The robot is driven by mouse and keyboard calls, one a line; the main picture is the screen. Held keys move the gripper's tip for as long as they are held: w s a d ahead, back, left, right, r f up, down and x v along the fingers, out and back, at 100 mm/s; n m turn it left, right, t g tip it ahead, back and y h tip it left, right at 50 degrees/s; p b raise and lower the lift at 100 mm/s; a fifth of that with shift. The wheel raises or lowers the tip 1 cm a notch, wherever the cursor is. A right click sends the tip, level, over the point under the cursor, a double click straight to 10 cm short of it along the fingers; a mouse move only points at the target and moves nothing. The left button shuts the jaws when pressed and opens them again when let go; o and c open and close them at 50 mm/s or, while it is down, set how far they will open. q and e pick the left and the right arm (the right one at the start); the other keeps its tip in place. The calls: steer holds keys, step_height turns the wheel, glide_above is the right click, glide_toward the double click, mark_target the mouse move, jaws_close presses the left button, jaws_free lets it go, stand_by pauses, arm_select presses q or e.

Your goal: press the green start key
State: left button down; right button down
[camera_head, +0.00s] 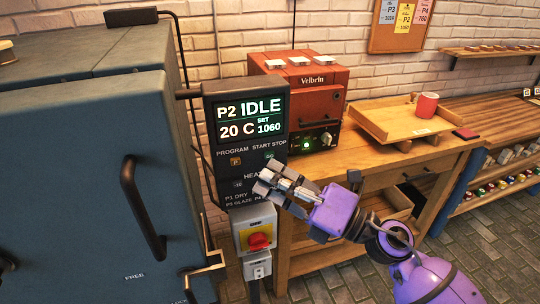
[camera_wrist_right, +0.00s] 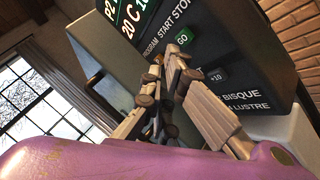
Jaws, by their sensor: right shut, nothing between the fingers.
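The control panel (camera_head: 246,138) is dark, and its display (camera_head: 250,117) reads P2 IDLE, 20 C, SET 1060. The green start key (camera_head: 269,155), marked GO, sits under the START label; it also shows in the right wrist view (camera_wrist_right: 183,37). My right gripper (camera_head: 265,181) is shut and empty, its tips in front of the panel just below the green key. In the right wrist view the fingertips (camera_wrist_right: 168,58) appear close under the key. A gap to the panel cannot be judged. The stop key is not clearly visible. My left gripper is out of view.
The blue-grey kiln (camera_head: 85,190) with its door handle (camera_head: 140,210) stands left. Below the panel is a red and yellow switch (camera_head: 258,240). A red Velbrin oven (camera_head: 305,95) and a wooden tray (camera_head: 385,125) with a red mug (camera_head: 427,105) are on the bench to the right.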

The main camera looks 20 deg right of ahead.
stand_by(0.5)
steer(key=shift+w, duration=0.15)
steer(key=shift+w, duration=0.3)
steer(key=shift+w, duration=0.35)
stand_by(0.5)
stand_by(0.4)
steer(key=shift+s, duration=0.8)
